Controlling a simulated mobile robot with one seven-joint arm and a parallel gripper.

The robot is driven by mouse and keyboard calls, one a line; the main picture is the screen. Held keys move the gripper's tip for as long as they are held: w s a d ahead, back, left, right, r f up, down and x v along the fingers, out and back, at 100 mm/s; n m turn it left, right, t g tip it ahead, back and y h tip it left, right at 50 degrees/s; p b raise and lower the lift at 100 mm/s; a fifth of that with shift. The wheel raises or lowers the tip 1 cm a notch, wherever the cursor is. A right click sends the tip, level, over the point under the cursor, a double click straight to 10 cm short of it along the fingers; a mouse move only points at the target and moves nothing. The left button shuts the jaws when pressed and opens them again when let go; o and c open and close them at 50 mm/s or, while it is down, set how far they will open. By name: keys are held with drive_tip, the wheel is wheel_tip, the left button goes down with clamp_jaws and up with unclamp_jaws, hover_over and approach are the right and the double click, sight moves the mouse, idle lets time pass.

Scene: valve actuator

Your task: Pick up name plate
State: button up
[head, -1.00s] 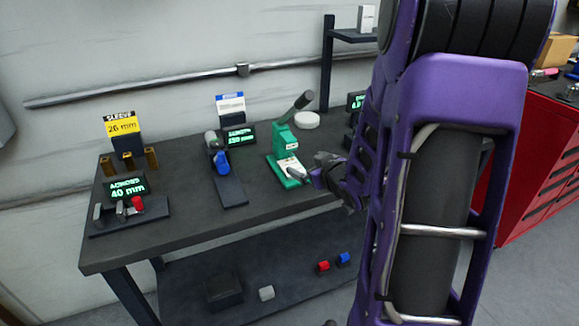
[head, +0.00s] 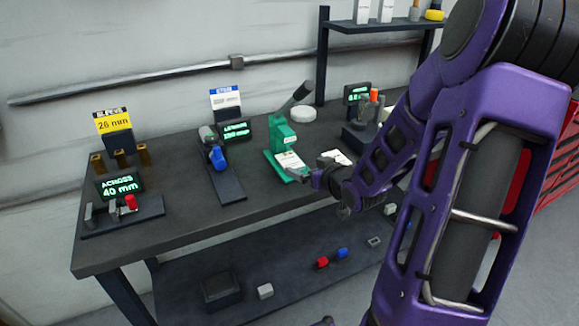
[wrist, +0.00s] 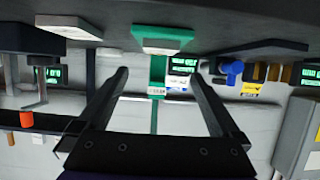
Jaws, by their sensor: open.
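A small white plate with dark print (head: 289,160) lies on the base of the green press (head: 284,136); it looks like the name plate, though its print is too small to read. My gripper (head: 317,169) is open and empty, just right of the press base and close to it. In the wrist view the picture is upside down. The green press (wrist: 160,36) stands ahead, between the two open fingers (wrist: 158,74), and the fingers do not close on anything. Another white plate (head: 337,157) lies behind my gripper, partly hidden by it.
The dark bench (head: 160,230) also holds a blue-handled fixture (head: 217,158), a yellow sleeve sign (head: 114,121) and a gauge stand (head: 125,208). A shelf post (head: 323,60) rises at the back. The lower shelf bears small red and blue blocks (head: 322,262).

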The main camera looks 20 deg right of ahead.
sight(289, 160)
drive_tip(key=x, duration=0.4)
drive_tip(key=shift+w+f+b, duration=0.15)
drive_tip(key=shift+w+b, duration=0.15)
drive_tip(key=b+x, duration=0.1)
drive_tip(key=x, duration=0.4)
drive_tip(key=shift+f, duration=0.2)
drive_tip(key=c, duration=1.4)
